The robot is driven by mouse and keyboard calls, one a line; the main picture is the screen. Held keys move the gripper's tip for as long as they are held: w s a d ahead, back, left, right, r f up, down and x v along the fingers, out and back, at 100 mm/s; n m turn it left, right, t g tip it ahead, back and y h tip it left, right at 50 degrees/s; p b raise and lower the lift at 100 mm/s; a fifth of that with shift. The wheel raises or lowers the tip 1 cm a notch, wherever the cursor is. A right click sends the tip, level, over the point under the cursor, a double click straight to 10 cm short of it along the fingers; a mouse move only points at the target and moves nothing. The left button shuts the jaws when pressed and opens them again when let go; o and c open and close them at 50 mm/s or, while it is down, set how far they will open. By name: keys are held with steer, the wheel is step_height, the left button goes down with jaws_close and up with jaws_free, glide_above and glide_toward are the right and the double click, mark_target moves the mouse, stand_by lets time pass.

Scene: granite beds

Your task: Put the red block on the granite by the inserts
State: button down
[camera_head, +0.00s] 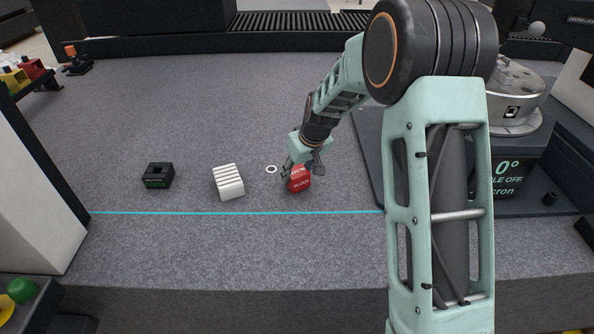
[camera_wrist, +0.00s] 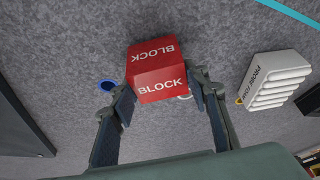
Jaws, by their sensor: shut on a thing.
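The red block (camera_head: 299,180), lettered BLOCK, is at my gripper (camera_head: 300,168) in the head view, on or just above the grey granite (camera_head: 230,120); I cannot tell whether it touches. In the wrist view the block (camera_wrist: 157,75) sits between the two fingertips of my gripper (camera_wrist: 163,88), which are shut on its sides. A white ribbed piece (camera_head: 228,182) stands to the left of the block and shows at the right in the wrist view (camera_wrist: 272,80). I cannot tell which things are the inserts.
A small white ring (camera_head: 271,169) lies just left of the block. A black box (camera_head: 158,175) with a green label stands farther left. A cyan line (camera_head: 240,212) crosses the near granite. A dark base (camera_head: 540,200) with a round metal instrument is at right.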

steer(key=shift+f+b, duration=0.3)
stand_by(0.4)
steer(key=c, duration=1)
jaws_free()
steer(key=shift+f, duration=0.1)
steer(key=v, duration=1.2)
